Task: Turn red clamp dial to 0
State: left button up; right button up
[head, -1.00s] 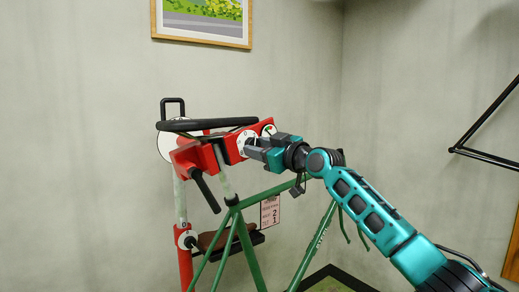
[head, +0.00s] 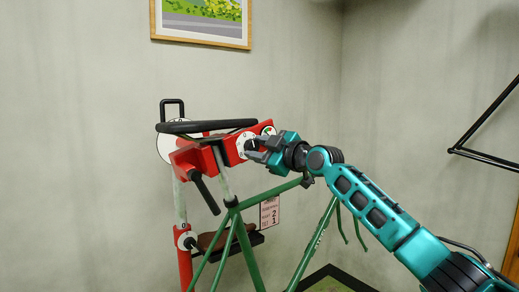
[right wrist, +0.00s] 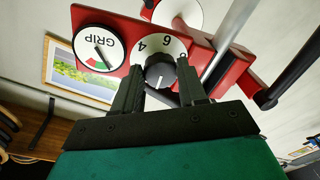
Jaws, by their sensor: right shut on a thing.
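The red clamp (head: 203,155) is on the stand against the wall in the head view. Its white dial (head: 240,147) shows the numbers 4 and 6 in the right wrist view (right wrist: 150,44). The dial's black knob (right wrist: 160,68) has a light pointer line. My right gripper (head: 257,152) reaches in from the right and is shut on the knob; its two fingers flank it in the right wrist view (right wrist: 160,88). The fingers hide part of the dial, so the number at the pointer cannot be read. My left gripper is not in view.
A round GRIP gauge (right wrist: 98,48) with red and green zones is beside the dial. A green bicycle frame (head: 250,250) hangs below the clamp. A small sign (head: 270,212) is behind it. A black handle (head: 207,194) sticks down from the clamp.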

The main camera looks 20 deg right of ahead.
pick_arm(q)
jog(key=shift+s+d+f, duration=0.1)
pick_arm(e)
jog(key=o, duration=1.1)
jog(key=shift+c, duration=0.2)
pick_arm(q)
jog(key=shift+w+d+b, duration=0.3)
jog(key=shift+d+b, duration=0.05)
jog(key=shift+b, duration=0.35)
pick_arm(e)
jog(key=v, duration=1.3)
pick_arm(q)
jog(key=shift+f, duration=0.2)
pick_arm(e)
jog(key=shift+w, duration=0.1)
